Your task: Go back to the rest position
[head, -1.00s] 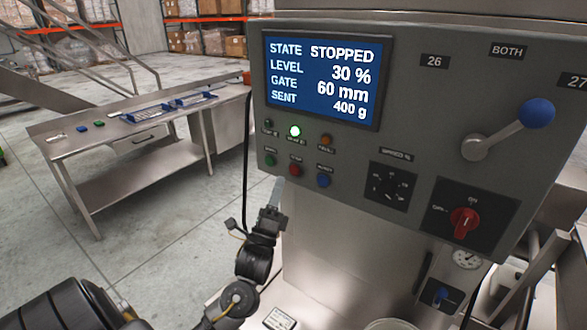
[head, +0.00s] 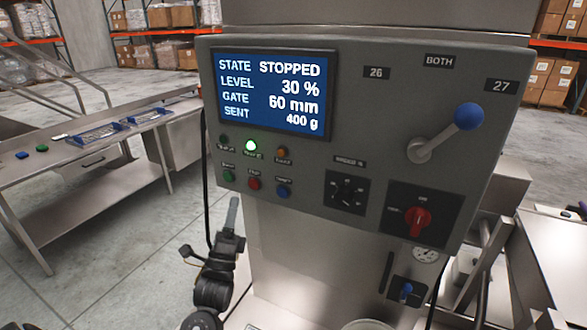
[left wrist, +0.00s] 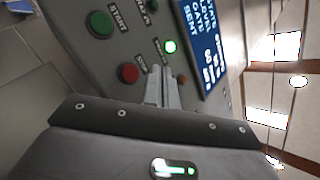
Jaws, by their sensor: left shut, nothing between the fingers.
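My left gripper (head: 233,213) is below the row of buttons at the left end of the grey control panel (head: 300,165). Its fingers are together, point upward and hold nothing. In the left wrist view the shut fingers (left wrist: 163,88) show in front of the panel, near the red stop button (left wrist: 128,73) and the green start button (left wrist: 99,24). I cannot tell whether the fingertips touch the panel. The panel's screen (head: 276,90) reads STOPPED, level 30 %, gate 60 mm, sent 400 g, and a green lamp (head: 250,146) is lit. My right gripper is not in view.
A blue-knobbed lever (head: 445,132), a speed dial (head: 346,192) and a red rotary switch (head: 417,217) are on the panel's right part. A steel table (head: 90,180) with blue trays stands at the left. Open floor lies between it and the machine.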

